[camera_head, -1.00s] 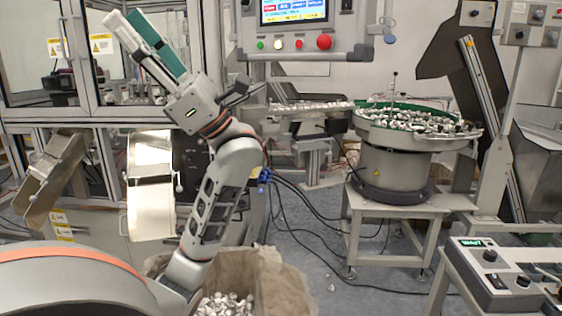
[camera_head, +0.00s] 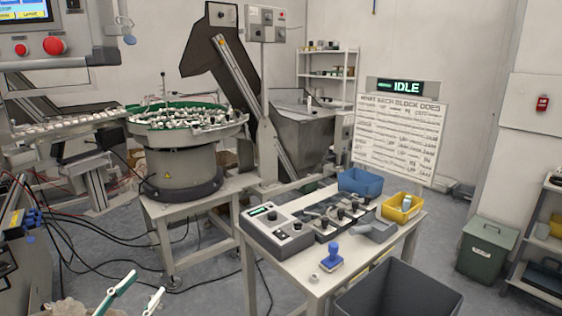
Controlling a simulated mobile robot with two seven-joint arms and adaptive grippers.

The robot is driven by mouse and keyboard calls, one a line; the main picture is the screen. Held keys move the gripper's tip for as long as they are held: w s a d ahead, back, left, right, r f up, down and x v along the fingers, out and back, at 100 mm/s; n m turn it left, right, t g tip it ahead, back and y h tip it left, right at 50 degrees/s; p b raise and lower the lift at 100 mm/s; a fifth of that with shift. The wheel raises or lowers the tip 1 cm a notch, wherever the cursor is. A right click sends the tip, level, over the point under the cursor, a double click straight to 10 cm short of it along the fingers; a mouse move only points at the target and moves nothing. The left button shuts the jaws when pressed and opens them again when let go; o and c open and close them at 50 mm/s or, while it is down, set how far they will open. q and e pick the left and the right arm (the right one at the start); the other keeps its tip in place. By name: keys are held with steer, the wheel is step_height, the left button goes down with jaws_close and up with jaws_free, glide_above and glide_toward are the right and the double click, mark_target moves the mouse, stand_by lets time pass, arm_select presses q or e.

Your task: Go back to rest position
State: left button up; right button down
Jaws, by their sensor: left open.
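My left gripper (camera_head: 148,281) shows at the bottom left edge of the head view. Its two fingers, one with a green pad and one pale, stand apart with nothing between them. My right gripper is not in view.
A work table (camera_head: 312,278) holds a control box (camera_head: 277,230), a blue bin (camera_head: 360,182), a yellow bin (camera_head: 402,208) and a blue-handled stamp (camera_head: 331,258). A dark open bin (camera_head: 398,290) stands in front. A bowl feeder (camera_head: 182,160) stands behind left; cables cross the floor.

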arm_select(q)
steer(key=s+f+m+g+y, duration=0.1)
steer(key=s+f+g, duration=0.2)
steer(key=s+f, duration=0.6)
steer(key=s+f+m+g+y, duration=0.1)
steer(key=s+f+g+y, duration=0.3)
steer(key=f, duration=0.9)
steer(key=s+f+m+g+h, duration=0.1)
steer(key=s+f+g, duration=0.2)
steer(key=s+f, duration=0.65)
steer(key=d+r+n+p, duration=0.1)
steer(key=d+n, duration=0.2)
steer(key=d, duration=0.2)
steer(key=w+d+n+t+p, duration=0.1)
steer(key=d+n, duration=0.1)
steer(key=d, duration=0.4)
steer(key=shift+w+d+r+n+t+p, duration=0.2)
steer(key=shift+w+r+n+t+p, duration=0.1)
steer(key=shift+r+n+p, duration=0.1)
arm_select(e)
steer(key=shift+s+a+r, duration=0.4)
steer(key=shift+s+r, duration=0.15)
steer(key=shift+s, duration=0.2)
